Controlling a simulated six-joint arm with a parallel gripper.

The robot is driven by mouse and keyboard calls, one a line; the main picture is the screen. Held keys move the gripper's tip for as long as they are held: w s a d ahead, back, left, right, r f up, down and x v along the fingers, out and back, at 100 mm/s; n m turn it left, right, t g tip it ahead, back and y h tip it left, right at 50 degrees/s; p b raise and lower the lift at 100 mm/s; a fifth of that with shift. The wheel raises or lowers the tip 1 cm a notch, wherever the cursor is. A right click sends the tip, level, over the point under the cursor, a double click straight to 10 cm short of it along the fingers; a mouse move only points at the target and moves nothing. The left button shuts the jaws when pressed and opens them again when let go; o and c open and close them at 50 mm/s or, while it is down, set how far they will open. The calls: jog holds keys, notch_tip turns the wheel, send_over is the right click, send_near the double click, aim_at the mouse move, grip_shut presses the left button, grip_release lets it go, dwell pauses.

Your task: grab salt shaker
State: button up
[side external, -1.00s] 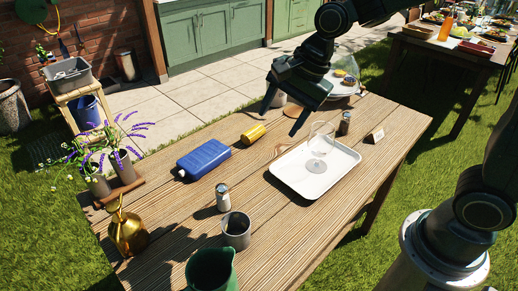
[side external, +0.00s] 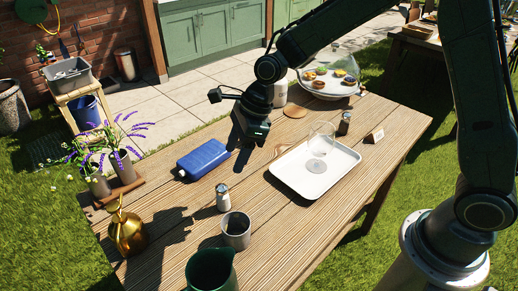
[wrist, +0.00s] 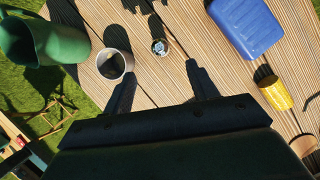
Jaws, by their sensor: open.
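A shaker with pale sides and a grey metal top (side external: 222,197) stands upright on the wooden table, left of the tray. The wrist view shows the shaker (wrist: 160,47) from above, ahead of the fingertips and roughly centred between them. A second, darker shaker (side external: 344,122) stands behind the tray; I cannot tell their contents by label. My gripper (side external: 240,155) is open and empty above the table, up and to the right of the pale shaker. Both fingers show in the wrist view (wrist: 162,84), apart from the shaker.
A grey metal cup (side external: 236,232) and a green jug (side external: 211,270) stand close in front of the pale shaker. A blue canister (side external: 203,158) lies behind it. A yellow cup (wrist: 275,93) lies right in the wrist view. A white tray (side external: 285,180) holds a glass.

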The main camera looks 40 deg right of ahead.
aim_at(223, 185)
jog(key=shift+x, duration=4.2)
jog(key=shift+f, duration=0.1)
jog(key=shift+x, duration=2.5)
jog(key=c, duration=1.1)
